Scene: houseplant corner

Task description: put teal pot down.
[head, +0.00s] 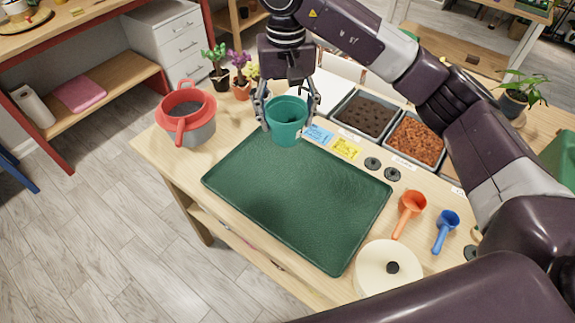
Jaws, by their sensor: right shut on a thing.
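The teal pot (286,127) is upright at the far edge of the dark green tray (290,205). My right gripper (285,115) comes down from above and is shut on the teal pot, one finger at each side of it. I cannot tell whether the pot's base touches the tray or hangs just above it. The inside of the pot looks dark. My left gripper does not show in the head view.
Small plants (218,72) and bins of soil (366,113) and bark (416,139) line the back. Orange (412,204) and blue (447,226) scoops and a cream lidded container (388,272) lie right. The tray's middle is clear.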

